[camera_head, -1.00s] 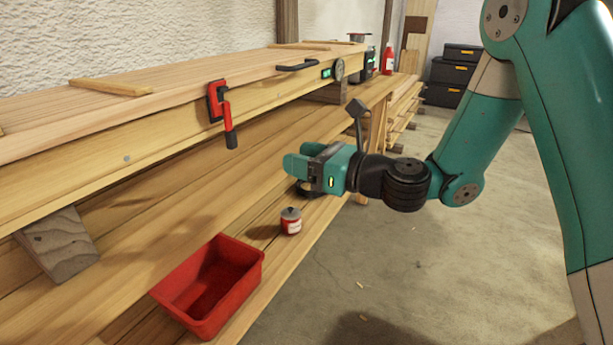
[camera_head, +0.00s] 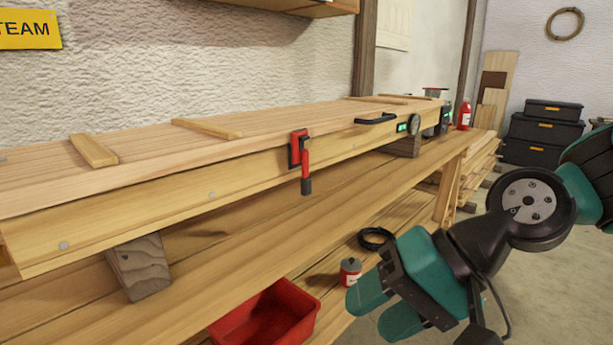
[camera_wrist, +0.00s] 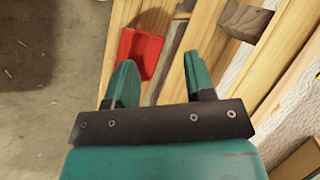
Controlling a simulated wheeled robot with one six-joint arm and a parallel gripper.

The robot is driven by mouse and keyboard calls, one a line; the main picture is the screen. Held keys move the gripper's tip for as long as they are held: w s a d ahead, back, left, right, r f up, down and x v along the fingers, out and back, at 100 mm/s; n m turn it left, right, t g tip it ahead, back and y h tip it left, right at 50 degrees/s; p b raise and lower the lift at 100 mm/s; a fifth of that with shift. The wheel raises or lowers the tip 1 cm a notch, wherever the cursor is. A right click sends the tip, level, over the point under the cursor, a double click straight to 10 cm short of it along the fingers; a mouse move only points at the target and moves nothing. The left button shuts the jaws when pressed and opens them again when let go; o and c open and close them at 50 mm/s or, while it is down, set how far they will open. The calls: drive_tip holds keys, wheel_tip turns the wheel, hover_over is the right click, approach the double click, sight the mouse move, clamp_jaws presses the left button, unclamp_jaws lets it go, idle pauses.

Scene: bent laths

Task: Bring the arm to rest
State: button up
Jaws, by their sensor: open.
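My gripper (camera_head: 378,308) is at the lower right of the head view, in front of the bench's front edge, with its teal fingers spread and nothing between them. In the wrist view my gripper (camera_wrist: 158,82) also shows two separate fingers, with the red bin (camera_wrist: 142,50) seen beyond them. My arm folds away to the right edge of the head view. A small red-and-white can (camera_head: 350,272) stands on the lower shelf just left of and behind the gripper. The gripper appears apart from everything.
The red bin (camera_head: 268,318) sits on the lower shelf. A red clamp (camera_head: 300,162) grips the long wooden box (camera_head: 150,218). A black coil (camera_head: 376,238) lies near the can. Black cases (camera_head: 543,130) stand at the back right. Concrete floor (camera_head: 480,230) is free beside the bench.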

drive_tip(key=s+d+r+n+g+h+p, duration=0.1)
drive_tip(key=s+d+r+n+h+p, duration=0.1)
drive_tip(key=s+d+n+h, duration=0.45)
wheel_tip(320, 180, up, 19)
drive_tip(key=n+y+p, duration=0.1)
drive_tip(key=p, duration=1.8)
drive_tip(key=shift+s+y, duration=0.25)
drive_tip(key=shift+y, duration=0.1)
drive_tip(key=shift+c, duration=0.2)
drive_tip(key=shift+c, duration=0.4)
